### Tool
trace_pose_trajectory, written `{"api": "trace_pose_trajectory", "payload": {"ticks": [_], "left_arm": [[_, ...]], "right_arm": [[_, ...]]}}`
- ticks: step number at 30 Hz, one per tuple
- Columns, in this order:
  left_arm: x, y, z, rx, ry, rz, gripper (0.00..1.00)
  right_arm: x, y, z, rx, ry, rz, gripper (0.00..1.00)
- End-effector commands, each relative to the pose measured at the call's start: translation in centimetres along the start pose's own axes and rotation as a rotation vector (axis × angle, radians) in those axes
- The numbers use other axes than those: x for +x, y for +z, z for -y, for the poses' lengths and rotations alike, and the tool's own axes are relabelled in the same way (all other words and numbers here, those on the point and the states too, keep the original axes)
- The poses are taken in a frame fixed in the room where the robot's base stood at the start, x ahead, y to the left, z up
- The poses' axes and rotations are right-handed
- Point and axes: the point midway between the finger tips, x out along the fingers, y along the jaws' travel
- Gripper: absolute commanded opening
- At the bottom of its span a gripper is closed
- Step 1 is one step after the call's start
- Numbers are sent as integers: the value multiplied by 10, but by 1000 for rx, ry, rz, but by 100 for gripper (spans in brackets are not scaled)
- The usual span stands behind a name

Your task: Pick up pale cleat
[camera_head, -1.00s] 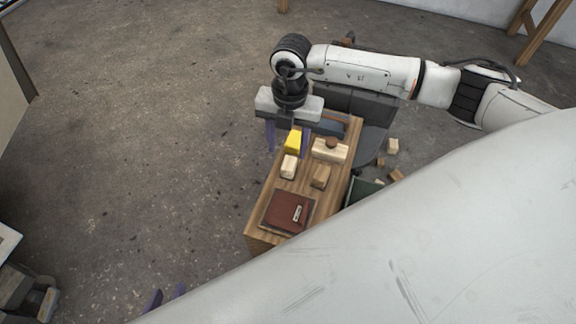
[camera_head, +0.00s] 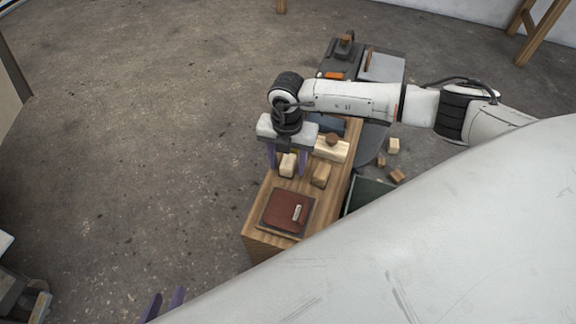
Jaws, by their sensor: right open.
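A pale wood block (camera_head: 287,165), which looks like the pale cleat, stands on the wooden bench top (camera_head: 262,190). My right gripper (camera_head: 288,172) is open, its purple fingers to the left and right of this block. I cannot tell whether they touch it. The yellow block behind is mostly hidden by the gripper. My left gripper (camera_head: 165,304) shows only its purple fingertips at the bottom edge, apart and empty, away from the bench.
A brown block (camera_head: 320,174) and a pale block with a round brown knob (camera_head: 331,149) stand close to the right. A dark red book-like item (camera_head: 287,211) lies at the near end. Several small blocks (camera_head: 393,146) lie further right.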

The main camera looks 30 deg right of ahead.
Motion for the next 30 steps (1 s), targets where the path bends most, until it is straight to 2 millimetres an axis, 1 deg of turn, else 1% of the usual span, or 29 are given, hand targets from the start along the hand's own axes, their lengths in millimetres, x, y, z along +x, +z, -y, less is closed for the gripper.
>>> {"api": "trace_pose_trajectory", "payload": {"ticks": [3,11,17,20,23,30], "left_arm": [[0,-6,0,2,1,-10,31],[2,-13,0,7,1,-23,31],[3,-10,0,6,0,-17,31],[2,-10,0,7,0,-15,31],[-1,-13,0,8,-2,-18,31],[-10,-7,0,13,-10,5,31]], "right_arm": [[-1,0,0,0,0,0,48],[-1,0,0,0,0,0,5],[-2,0,0,0,0,0,4],[-7,0,0,0,1,0,4],[-21,1,0,0,2,0,4],[-70,1,0,0,2,2,4]]}}
